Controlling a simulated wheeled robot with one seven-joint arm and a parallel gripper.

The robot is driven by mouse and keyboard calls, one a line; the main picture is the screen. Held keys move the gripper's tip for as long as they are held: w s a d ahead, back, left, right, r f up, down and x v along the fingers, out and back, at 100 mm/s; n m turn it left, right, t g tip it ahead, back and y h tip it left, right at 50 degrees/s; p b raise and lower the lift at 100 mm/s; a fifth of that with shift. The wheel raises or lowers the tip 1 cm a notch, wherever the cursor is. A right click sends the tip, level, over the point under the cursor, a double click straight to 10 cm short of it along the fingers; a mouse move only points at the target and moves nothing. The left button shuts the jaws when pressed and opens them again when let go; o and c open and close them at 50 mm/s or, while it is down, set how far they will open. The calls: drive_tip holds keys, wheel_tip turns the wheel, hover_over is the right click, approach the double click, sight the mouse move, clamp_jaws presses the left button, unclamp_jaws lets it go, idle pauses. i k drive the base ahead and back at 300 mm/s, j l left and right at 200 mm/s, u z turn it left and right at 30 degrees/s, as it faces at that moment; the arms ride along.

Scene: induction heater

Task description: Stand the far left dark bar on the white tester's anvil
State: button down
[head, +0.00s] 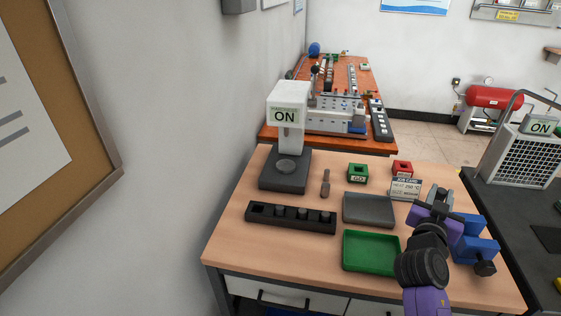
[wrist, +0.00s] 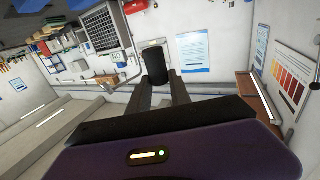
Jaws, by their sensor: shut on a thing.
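The white tester (head: 287,112) with an ON sign stands at the back left of the wooden table. Its round grey anvil (head: 287,166) sits on the dark base below the head, and nothing stands on it. My gripper (head: 441,198) is raised over the table's right side, well right of the tester. In the wrist view my gripper (wrist: 159,88) is shut on a dark bar (wrist: 156,66), a short cylinder sticking out past the fingertips. The black rack (head: 289,224) lies in front of the tester. Its far left place looks empty; bars show in its other places.
A grey tray (head: 369,222) and a green tray (head: 371,267) lie between rack and gripper. A small brown-grey tool (head: 325,183), green block (head: 357,173), red block (head: 402,168) and sign card (head: 405,188) stand behind. A blue vise (head: 477,250) is beside my arm. A wall borders the left.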

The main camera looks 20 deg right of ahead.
sight(286, 164)
drive_tip(key=i+j, duration=0.15)
drive_tip(key=i, duration=0.25)
drive_tip(key=i+j, duration=0.1)
drive_tip(key=i, duration=0.35)
drive_tip(key=i+j, duration=0.15)
drive_tip(key=i, duration=0.25)
